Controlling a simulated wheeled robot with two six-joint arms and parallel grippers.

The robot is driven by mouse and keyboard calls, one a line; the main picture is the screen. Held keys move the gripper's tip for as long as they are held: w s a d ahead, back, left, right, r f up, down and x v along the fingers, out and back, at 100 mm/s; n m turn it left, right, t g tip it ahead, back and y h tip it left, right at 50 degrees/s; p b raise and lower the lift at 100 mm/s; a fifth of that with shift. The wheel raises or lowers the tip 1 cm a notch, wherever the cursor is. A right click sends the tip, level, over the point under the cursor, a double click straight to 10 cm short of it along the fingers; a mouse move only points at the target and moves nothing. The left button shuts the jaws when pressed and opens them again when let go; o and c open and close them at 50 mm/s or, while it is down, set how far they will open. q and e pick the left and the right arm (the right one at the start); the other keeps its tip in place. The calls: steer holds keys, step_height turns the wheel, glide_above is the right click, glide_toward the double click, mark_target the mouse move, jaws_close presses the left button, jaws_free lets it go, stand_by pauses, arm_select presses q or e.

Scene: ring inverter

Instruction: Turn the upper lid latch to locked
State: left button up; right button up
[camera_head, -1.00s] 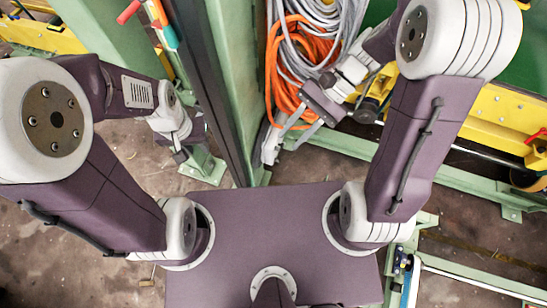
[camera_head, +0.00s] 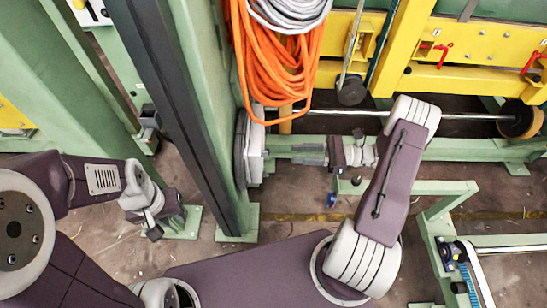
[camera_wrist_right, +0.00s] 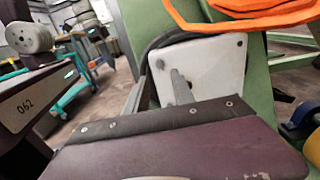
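A white box or lid (camera_head: 256,150) with a dark edge is mounted low on the green post in the head view. Its white face (camera_wrist_right: 212,68) fills the middle of the right wrist view, with small screws at its corners. I cannot make out a latch on it. My right gripper (camera_head: 308,153) points left toward the box, with a small gap between them in the head view. In the right wrist view its two grey fingers (camera_wrist_right: 157,92) stand apart in front of the white face, with nothing seen between them. My left gripper (camera_head: 156,230) hangs at lower left, away from the box; its fingers are unclear.
Orange cable coils (camera_head: 272,62) hang above the white box and also cross the top of the right wrist view (camera_wrist_right: 245,14). A dark upright rail (camera_head: 175,95) stands left of the box. A yellow frame (camera_head: 470,45) and a metal bar (camera_head: 440,115) lie behind my right arm.

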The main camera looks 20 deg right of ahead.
mark_target(264, 154)
steer(key=b+x, duration=0.2)
steer(key=x, duration=0.6)
steer(key=shift+b, duration=0.4)
steer(key=shift+f, duration=0.1)
jaws_close()
